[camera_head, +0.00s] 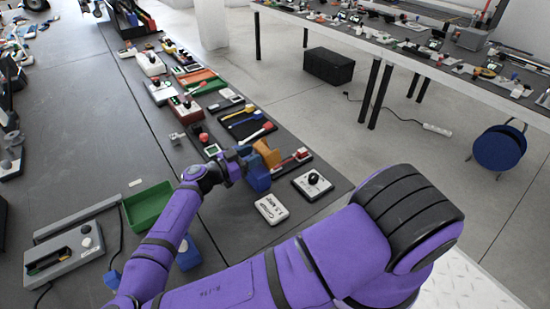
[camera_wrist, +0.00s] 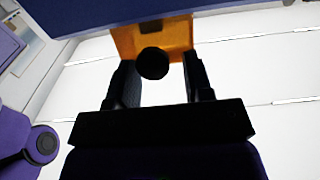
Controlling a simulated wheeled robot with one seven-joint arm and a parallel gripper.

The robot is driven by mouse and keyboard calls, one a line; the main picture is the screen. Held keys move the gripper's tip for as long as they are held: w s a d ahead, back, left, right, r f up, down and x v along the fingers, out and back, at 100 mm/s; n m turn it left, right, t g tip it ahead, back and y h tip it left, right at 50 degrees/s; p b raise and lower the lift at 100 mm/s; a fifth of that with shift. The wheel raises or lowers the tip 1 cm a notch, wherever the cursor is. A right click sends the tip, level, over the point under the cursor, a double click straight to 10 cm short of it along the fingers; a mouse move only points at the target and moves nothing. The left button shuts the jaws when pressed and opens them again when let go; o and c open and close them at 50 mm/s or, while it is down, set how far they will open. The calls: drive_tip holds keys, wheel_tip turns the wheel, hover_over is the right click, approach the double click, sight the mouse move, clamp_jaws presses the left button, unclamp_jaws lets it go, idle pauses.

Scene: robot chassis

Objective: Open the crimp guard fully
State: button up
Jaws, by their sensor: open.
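The crimp guard (camera_head: 267,152) looks like an orange flap on a blue block-shaped device (camera_head: 257,176) near the table's right end. My gripper (camera_head: 243,152) is right beside the device, on its left side. In the wrist view the orange guard (camera_wrist: 180,38) shows ahead of my gripper (camera_wrist: 160,78), with the blue body (camera_wrist: 230,22) across the top. A round black knob (camera_wrist: 152,63) stands out from the guard and lies between my two open fingers. I cannot tell whether a finger touches it. The guard's hinge is hidden.
A white box with a black knob (camera_head: 312,184) and a white labelled box (camera_head: 271,209) stand near the device. A red-handled tool (camera_head: 290,160) lies just behind it. A green bin (camera_head: 148,207) stands to the left.

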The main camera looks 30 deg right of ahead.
drive_tip(key=shift+s+r, duration=0.2)
drive_tip(key=shift+r, duration=2.2)
